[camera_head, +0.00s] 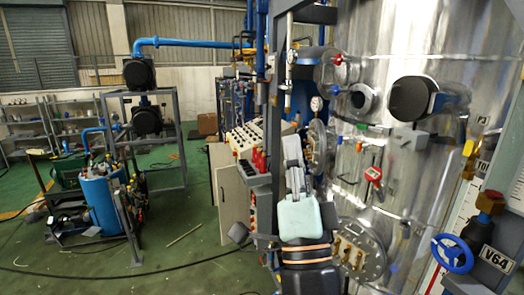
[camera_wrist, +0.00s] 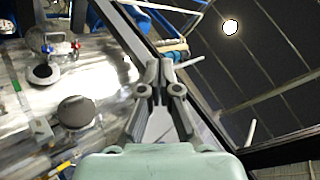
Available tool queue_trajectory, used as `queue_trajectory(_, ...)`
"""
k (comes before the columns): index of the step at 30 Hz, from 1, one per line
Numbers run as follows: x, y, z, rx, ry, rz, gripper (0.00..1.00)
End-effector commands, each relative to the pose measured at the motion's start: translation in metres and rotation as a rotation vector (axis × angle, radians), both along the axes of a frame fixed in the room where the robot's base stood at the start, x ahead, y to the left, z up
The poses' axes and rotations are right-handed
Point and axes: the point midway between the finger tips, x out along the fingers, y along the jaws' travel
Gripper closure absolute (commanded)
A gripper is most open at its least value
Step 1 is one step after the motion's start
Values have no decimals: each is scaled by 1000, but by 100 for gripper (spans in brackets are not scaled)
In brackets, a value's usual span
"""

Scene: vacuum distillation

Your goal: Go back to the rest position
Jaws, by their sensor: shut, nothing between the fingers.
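My gripper (camera_wrist: 159,70) shows in the wrist view, its two grey fingers brought together at the tips with nothing between them. It points up, clear of any object. Its pale green body fills the bottom of that view. In the head view my arm stands upright at the lower middle, in front of the large shiny metal tank (camera_head: 455,50); the fingertips are hard to make out there.
The tank carries a black round cover (camera_head: 409,98), a red-framed gauge (camera_head: 373,174) and a lower flange (camera_head: 357,250). A blue valve wheel (camera_head: 452,254) is at lower right. A control panel (camera_head: 246,137) stands behind my arm. Green floor (camera_head: 180,215) is open at left.

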Motion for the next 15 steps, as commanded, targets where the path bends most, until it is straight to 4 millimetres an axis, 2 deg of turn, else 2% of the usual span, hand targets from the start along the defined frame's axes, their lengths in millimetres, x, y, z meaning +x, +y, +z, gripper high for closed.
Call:
queue_trajectory(1, -1, 25, -38, -138, 115, -49, 100)
queue_trajectory(4, -11, 59, -121, -444, 355, -155, 100)
queue_trajectory(5, -18, 66, -147, -536, 426, -184, 100)
queue_trajectory(6, -29, 72, -181, -655, 522, -216, 100)
queue_trajectory(9, -69, 74, -255, -919, 744, -273, 100)
queue_trajectory(12, -111, 67, -307, -1112, 918, -293, 100)
queue_trajectory(15, -141, 59, -335, -1223, 1027, -296, 100)
